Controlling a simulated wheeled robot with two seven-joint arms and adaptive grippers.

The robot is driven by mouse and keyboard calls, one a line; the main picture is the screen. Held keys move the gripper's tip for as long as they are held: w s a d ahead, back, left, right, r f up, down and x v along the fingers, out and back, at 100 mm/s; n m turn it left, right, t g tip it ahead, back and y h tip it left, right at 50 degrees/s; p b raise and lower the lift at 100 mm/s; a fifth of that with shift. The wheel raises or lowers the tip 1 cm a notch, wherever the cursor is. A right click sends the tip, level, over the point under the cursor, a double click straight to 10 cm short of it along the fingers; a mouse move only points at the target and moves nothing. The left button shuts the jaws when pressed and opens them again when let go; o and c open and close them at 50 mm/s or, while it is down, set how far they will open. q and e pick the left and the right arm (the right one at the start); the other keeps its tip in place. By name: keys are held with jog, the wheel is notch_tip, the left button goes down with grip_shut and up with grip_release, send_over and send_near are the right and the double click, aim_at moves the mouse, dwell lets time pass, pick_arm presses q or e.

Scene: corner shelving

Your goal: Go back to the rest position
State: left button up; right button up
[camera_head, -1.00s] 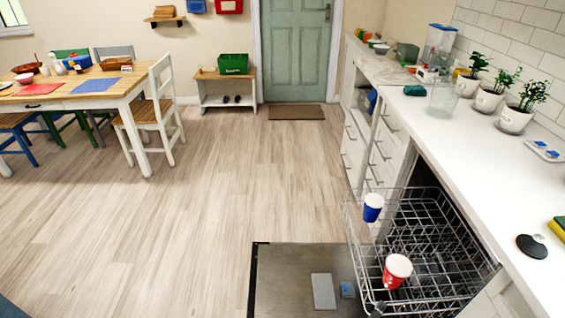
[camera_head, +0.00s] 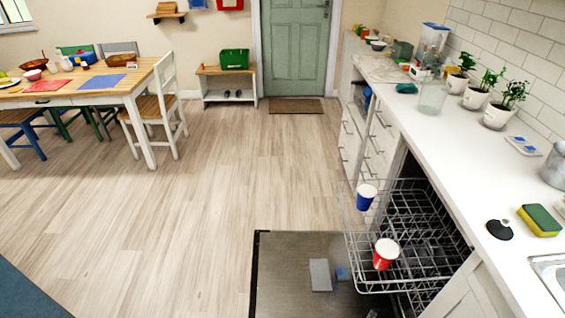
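Neither of my grippers shows in the head view. A dark blue surface fills the lower left corner, and I cannot tell what it is. A blue cup (camera_head: 366,199) and a red cup (camera_head: 384,256) stand in the pulled-out wire rack (camera_head: 412,240) of the dishwasher at the right. The dishwasher door (camera_head: 290,275) lies open and low, with a grey block (camera_head: 320,275) and a small blue piece (camera_head: 342,273) on it.
The white counter (camera_head: 450,150) runs along the right with potted plants (camera_head: 498,105), a sponge (camera_head: 539,220) and a black round item (camera_head: 500,229). A dining table (camera_head: 125,88) with chairs stands at the left. The wooden floor (camera_head: 230,180) between is clear.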

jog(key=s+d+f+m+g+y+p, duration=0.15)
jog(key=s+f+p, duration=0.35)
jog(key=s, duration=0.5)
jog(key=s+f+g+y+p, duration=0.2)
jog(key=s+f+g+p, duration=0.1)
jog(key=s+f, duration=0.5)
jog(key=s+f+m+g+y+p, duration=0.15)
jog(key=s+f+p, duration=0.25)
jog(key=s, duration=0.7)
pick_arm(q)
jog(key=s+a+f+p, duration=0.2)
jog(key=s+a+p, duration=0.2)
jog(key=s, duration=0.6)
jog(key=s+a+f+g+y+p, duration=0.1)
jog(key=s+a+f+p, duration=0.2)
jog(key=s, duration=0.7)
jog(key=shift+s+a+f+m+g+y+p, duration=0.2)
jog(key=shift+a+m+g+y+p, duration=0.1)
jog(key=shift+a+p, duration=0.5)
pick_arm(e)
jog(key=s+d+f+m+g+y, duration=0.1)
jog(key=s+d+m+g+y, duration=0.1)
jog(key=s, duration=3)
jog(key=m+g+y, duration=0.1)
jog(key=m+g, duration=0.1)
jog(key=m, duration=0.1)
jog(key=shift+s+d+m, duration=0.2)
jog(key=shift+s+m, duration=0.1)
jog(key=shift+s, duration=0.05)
